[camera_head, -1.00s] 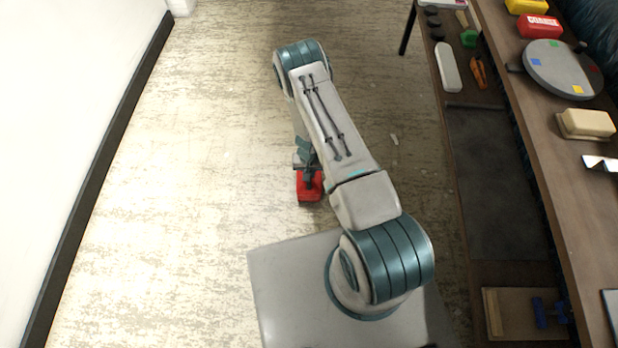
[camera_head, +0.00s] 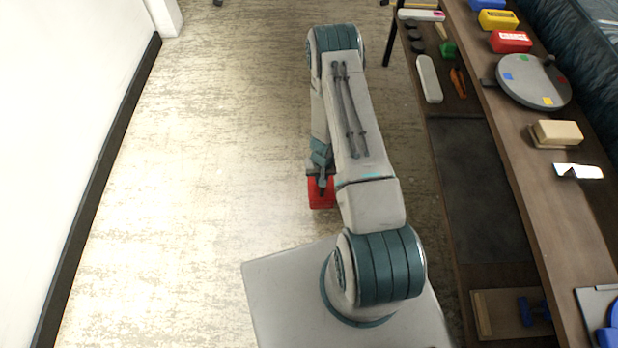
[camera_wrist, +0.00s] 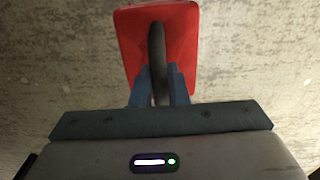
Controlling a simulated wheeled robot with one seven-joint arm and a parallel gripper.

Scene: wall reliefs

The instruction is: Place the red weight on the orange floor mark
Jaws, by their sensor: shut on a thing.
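The red weight (camera_head: 321,193) shows in the head view just below my gripper (camera_head: 320,174), to the left of my arm. In the wrist view the red weight (camera_wrist: 183,40) has a flat red body with a dark handle (camera_wrist: 157,55) across it. My gripper (camera_wrist: 160,78) is shut on that handle, with a blue finger on each side. The weight hangs over the pale patterned floor; its height above the floor is hard to tell. No orange floor mark shows in either view.
A wooden shelf unit (camera_head: 512,160) runs along the right, holding a red box (camera_head: 511,42), a grey round plate (camera_head: 535,82) and a beige block (camera_head: 556,133). A white wall with a dark baseboard (camera_head: 100,180) is on the left. The floor (camera_head: 210,150) between is clear.

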